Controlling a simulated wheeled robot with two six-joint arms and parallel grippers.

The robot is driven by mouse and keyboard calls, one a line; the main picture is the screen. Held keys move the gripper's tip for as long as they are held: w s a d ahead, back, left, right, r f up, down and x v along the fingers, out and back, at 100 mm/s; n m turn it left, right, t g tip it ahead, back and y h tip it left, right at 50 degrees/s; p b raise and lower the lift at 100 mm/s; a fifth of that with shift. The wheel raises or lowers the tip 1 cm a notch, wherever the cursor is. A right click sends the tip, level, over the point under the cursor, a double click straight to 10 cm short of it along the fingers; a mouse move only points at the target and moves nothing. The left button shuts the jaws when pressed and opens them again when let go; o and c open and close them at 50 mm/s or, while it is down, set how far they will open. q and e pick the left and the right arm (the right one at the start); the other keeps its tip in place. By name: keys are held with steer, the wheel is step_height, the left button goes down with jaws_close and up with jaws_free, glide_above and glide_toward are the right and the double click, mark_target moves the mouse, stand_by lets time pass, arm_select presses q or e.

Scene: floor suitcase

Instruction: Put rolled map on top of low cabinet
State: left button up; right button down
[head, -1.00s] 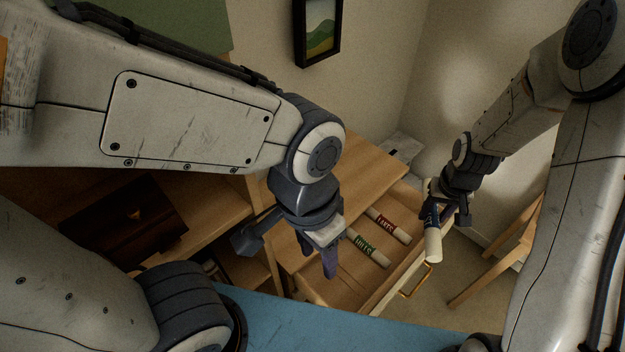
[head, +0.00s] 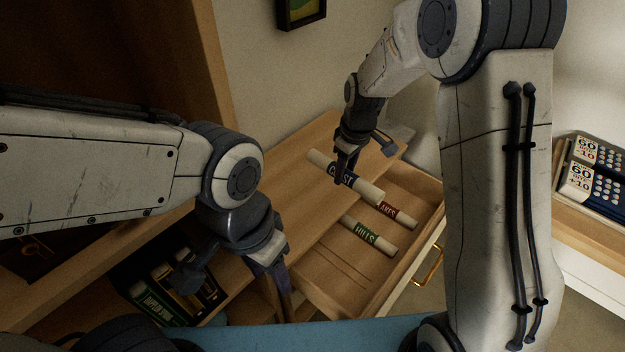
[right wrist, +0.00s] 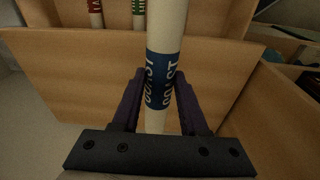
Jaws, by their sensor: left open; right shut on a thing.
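The rolled map (head: 367,189) is a cream tube with a blue band lettered COAST. My right gripper (head: 342,172) is shut on its band and holds it above the wooden low cabinet, near the drawer edge. In the right wrist view, the map (right wrist: 165,28) passes between the dark fingers (right wrist: 155,100). The low cabinet's top (head: 290,190) is a bare light-wood surface, partly hidden behind my arms. My left gripper (head: 282,292) is open and empty, left of the open drawer.
The open drawer (head: 325,285) holds a red-banded map (head: 397,215) and a green-banded map (head: 368,236); its front has a brass handle (head: 430,262). Dark books (head: 160,300) stand in a compartment at lower left. Boxes (head: 590,165) sit on a surface at right.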

steer(key=shift+w+a+f, duration=0.2)
steer(key=shift+a+f, duration=0.1)
steer(key=shift+a, duration=0.1)
steer(key=p, duration=0.3)
glide_above(302, 192)
step_height(302, 192, down, 7)
steer(key=shift+s+d+r, duration=0.1)
steer(key=shift+r, duration=0.1)
step_height(302, 192, down, 3)
steer(key=shift+f+p, duration=0.15)
steer(key=shift+p, duration=0.3)
steer(key=shift+f, duration=0.3)
steer(key=shift+f, duration=0.2)
steer(key=shift+c, duration=2.2)
jaws_free()
